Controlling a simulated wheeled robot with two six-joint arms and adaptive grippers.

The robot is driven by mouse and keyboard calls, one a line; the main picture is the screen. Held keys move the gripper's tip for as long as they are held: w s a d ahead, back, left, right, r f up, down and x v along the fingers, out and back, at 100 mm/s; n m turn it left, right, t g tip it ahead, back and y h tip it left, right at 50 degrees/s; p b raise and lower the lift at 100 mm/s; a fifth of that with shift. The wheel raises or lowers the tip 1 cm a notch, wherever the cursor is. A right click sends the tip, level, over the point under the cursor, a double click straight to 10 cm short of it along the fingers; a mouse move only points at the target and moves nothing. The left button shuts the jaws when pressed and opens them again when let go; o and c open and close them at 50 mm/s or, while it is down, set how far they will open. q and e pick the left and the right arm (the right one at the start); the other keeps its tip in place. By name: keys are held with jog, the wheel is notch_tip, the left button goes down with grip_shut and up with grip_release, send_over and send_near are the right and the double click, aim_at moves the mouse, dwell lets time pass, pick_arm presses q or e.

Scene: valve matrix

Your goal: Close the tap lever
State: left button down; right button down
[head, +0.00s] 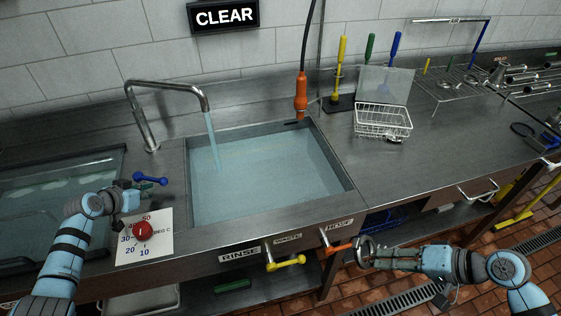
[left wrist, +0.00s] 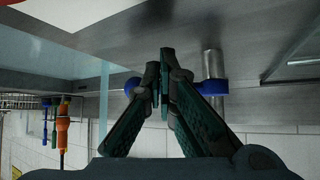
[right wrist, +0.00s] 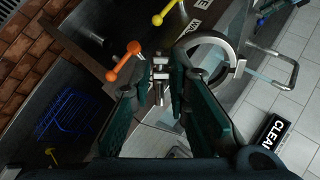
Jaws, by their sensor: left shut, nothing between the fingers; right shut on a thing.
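The blue tap lever (head: 150,179) sits on the counter left of the filled sink (head: 265,172), near the base of the metal tap (head: 147,140). Water (head: 213,140) runs from the spout into the sink. My left gripper (head: 132,198) is at the lever's left end, fingers shut and empty. In the left wrist view, the blue lever (left wrist: 213,87) shows behind the closed fingertips (left wrist: 161,70), on a metal post; contact is unclear. My right gripper (head: 362,250), near the orange lever (head: 338,246), is shut on a metal piece (right wrist: 160,72); its full shape is partly hidden.
A red temperature dial (head: 142,231) sits on a white plate just below the left gripper. A yellow lever (head: 288,262) and the orange lever are on the counter front. A wire basket (head: 383,121) stands right of the sink. A "CLEAR" sign (head: 224,16) hangs above.

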pick_arm(q)
jog(key=shift+w+d, duration=0.3)
jog(key=shift+w, duration=0.15)
dwell(0.7)
jog(key=shift+w+d+b, duration=0.45)
jog(key=shift+w+b, duration=0.1)
jog(key=shift+b, duration=0.05)
jog(key=shift+w+d+b, duration=0.2)
jog(key=shift+w+b, duration=0.2)
jog(key=shift+w, duration=0.25)
